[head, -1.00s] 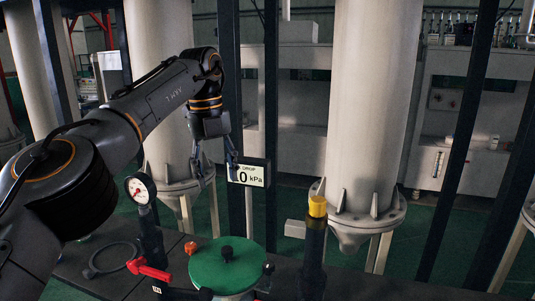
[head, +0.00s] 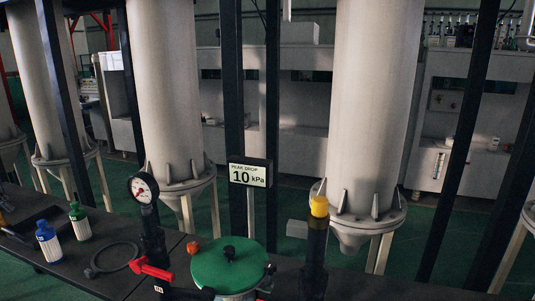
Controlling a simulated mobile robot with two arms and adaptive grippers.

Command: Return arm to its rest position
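Neither of my arms nor grippers shows in the head view now. The dark bench (head: 112,284) runs along the bottom of the view. On it a green round lid (head: 228,266) with a black knob sits at the lower middle. A red-handled valve (head: 150,270) is just left of the lid. A pressure gauge (head: 143,188) with a white dial stands upright on a black pipe behind the valve. A display (head: 249,174) reads "PEAK DROP 10 kPa".
A blue bottle (head: 47,242) and a green bottle (head: 79,222) stand at the bench's left. A black ring (head: 113,257) lies flat right of them. A yellow-capped black post (head: 318,207) stands right of the lid. Large pale columns (head: 372,100) and dark uprights stand behind.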

